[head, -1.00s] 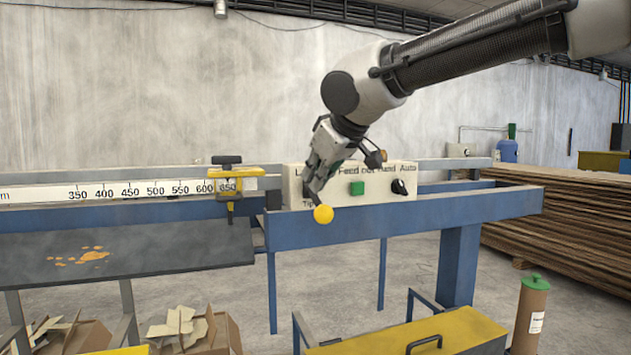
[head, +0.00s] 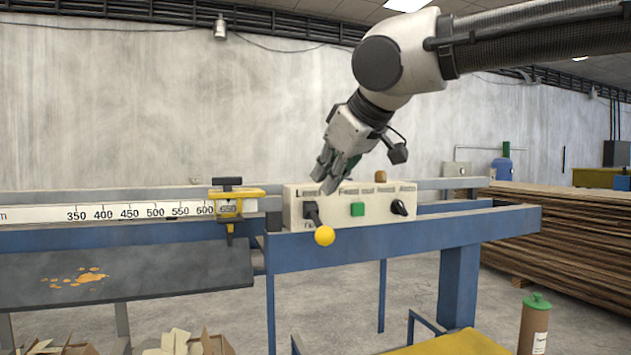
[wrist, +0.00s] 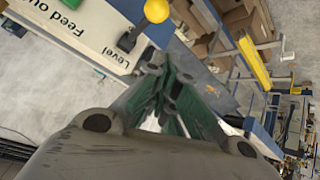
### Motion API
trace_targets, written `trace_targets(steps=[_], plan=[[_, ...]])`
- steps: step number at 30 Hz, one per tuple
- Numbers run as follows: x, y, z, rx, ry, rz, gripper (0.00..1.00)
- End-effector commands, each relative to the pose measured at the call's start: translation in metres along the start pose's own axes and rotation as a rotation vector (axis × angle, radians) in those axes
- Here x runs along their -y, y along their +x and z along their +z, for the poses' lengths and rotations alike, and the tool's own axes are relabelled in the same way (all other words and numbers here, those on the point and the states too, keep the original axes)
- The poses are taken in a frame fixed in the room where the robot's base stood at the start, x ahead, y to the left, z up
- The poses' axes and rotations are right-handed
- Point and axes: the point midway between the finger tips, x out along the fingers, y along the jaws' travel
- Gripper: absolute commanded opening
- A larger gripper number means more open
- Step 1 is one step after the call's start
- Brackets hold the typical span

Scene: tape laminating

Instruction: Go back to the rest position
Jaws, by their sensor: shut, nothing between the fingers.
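My gripper (head: 325,184) is above the control panel (head: 380,192) of the blue machine, fingers pointing down and a little left. Its fingers are shut with nothing between them. The lever with a yellow ball knob (head: 325,236) sticks out at the panel's left part, below my gripper and apart from it. In the wrist view the fingers (wrist: 155,85) meet near the picture's middle, and the yellow knob (wrist: 156,11) is beyond them at the top edge.
The panel has a green button (head: 357,209) and a black rotary switch (head: 399,207). A ruler (head: 140,211) with a yellow stop (head: 237,201) runs left. Stacked boards (head: 560,235) stand at right. Open boxes (head: 185,342) are on the floor. The space above the machine is clear.

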Motion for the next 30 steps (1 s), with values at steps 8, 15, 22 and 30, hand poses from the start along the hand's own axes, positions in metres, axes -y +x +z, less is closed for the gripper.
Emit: trace_targets(steps=[8,15,22,30], plan=[[0.002,-0.009,0.006,0.001,0.000,0.001,0.00],[0.002,-0.009,0.006,0.002,-0.009,0.001,0.00],[0.019,0.014,0.068,0.141,-0.062,-0.063,0.00],[-0.022,0.017,0.228,0.380,0.155,-0.042,0.00]])
